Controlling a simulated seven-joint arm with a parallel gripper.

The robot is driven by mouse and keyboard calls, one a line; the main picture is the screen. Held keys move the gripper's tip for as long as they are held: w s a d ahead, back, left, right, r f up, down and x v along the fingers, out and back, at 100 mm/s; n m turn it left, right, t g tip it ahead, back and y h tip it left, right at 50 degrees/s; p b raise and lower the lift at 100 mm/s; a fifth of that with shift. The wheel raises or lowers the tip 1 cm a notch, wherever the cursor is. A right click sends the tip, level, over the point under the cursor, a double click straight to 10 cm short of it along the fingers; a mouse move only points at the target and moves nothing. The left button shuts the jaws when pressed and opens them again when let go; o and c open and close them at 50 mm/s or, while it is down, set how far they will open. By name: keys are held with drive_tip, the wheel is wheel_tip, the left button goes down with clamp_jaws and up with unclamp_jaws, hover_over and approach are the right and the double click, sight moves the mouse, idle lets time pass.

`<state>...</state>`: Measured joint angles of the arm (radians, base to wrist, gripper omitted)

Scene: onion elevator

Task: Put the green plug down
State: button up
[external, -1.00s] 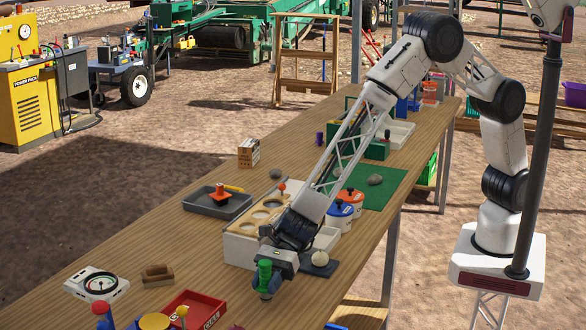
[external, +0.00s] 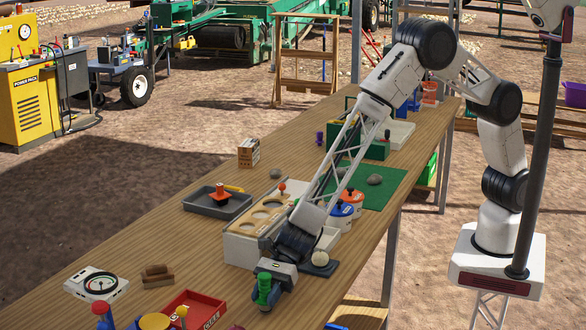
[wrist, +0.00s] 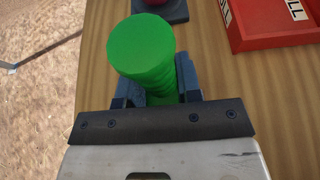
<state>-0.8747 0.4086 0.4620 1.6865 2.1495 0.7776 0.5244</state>
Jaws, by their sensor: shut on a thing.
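The green plug (external: 265,286) is a ribbed green cylinder with a flat round top. My gripper (external: 266,297) is shut on it, low over the wooden table near its front edge. In the wrist view the green plug (wrist: 142,48) stands between the two dark fingers of my gripper (wrist: 158,90), its round top toward the camera. I cannot tell whether the plug's lower end touches the table.
A red tray (external: 194,312) lies just left of my gripper; it also shows in the wrist view (wrist: 262,24). Bare table (external: 215,272) lies between.

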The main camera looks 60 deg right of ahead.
drive_tip(key=shift+f, duration=0.15)
drive_tip(key=o, duration=1)
drive_tip(key=shift+d+r, duration=0.5)
drive_tip(key=shift+d, duration=0.1)
drive_tip(key=shift+v, duration=5.35)
drive_tip(key=shift+f, duration=0.15)
drive_tip(key=shift+d, duration=0.1)
